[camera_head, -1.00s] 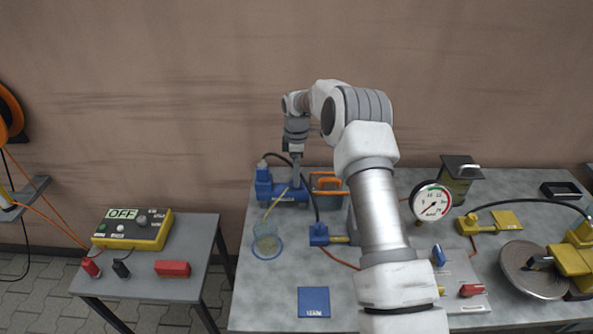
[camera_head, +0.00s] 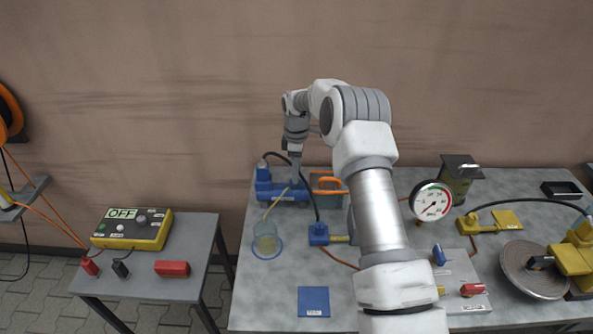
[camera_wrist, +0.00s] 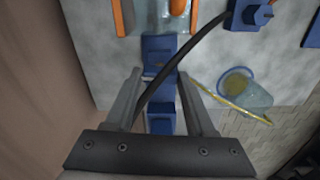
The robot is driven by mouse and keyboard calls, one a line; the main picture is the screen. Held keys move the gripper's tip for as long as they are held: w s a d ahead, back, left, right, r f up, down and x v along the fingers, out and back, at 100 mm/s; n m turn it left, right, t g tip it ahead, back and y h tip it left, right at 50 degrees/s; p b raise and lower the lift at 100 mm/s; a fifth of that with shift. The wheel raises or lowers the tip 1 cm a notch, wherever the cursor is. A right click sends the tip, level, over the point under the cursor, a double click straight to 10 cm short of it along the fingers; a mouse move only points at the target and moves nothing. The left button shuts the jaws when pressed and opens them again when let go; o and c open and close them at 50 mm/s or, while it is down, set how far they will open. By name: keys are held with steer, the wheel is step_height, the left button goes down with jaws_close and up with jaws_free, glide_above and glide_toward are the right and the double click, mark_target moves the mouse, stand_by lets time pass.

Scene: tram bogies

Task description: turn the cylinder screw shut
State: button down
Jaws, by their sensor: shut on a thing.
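The blue cylinder (camera_head: 284,192) lies at the back left of the bench, under my gripper (camera_head: 296,182). In the wrist view the blue cylinder (camera_wrist: 160,46) shows between and beyond the two fingers of my gripper (camera_wrist: 160,76). The fingers stand apart, closed on the cylinder screw. The screw itself is hidden at the fingertips, so its turn cannot be read. A yellow hose (camera_head: 276,203) runs from beside the right finger down to a clear jar (camera_head: 266,240) with yellowish fluid. It also shows in the wrist view (camera_wrist: 222,100).
A black cable (camera_wrist: 180,62) crosses in front of the cylinder. An orange-handled carrier (camera_head: 328,184) stands close to the right. A pressure gauge (camera_head: 431,202), a blue pad (camera_head: 313,302) and a lever panel (camera_head: 458,285) are on the bench.

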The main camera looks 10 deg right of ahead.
steer(key=m, duration=0.4)
steer(key=shift+b, duration=0.3)
steer(key=m, duration=0.9)
steer(key=shift+b, duration=0.3)
steer(key=shift+m, duration=1.7)
steer(key=shift+c, duration=1.2)
jaws_free()
